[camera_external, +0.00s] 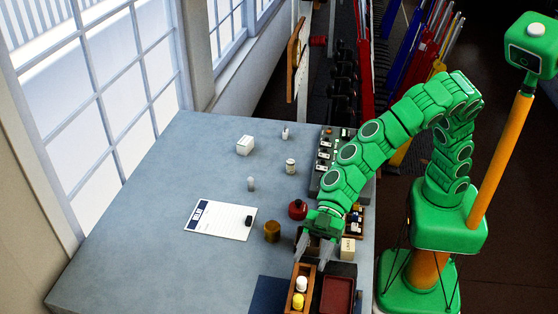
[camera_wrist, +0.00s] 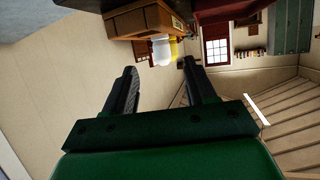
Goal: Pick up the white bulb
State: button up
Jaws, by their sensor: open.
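A white bulb-like object (camera_external: 302,284) is in a narrow wooden tray (camera_external: 290,298) at the front of the table, just behind a yellow one (camera_external: 298,301). My gripper (camera_external: 313,256) is open and empty, beyond the tray's far end and apart from the white object. In the wrist view, the white object (camera_wrist: 162,53) shows ahead, between and beyond the open fingertips (camera_wrist: 159,66), with the yellow one beside it. The wooden tray (camera_wrist: 145,22) shows above it in that picture. Its lower part is hidden in the tray.
A dark red tray (camera_external: 338,294) stands right of the wooden tray. A cream block (camera_external: 347,248), a brown jar (camera_external: 272,231) and a red round container (camera_external: 298,209) are close to my gripper. A clipboard sheet (camera_external: 220,219) lies left.

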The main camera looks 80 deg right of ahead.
aim_at(301, 285)
jog(key=shift+r+x, duration=0.15)
jog(key=shift+x, duration=1)
jog(key=shift+r+x, duration=0.2)
jog(key=shift+x, duration=0.95)
jog(key=shift+a+f, duration=0.2)
jog(key=shift+a, duration=0.35)
jog(key=shift+c, duration=0.5)
grip_shut()
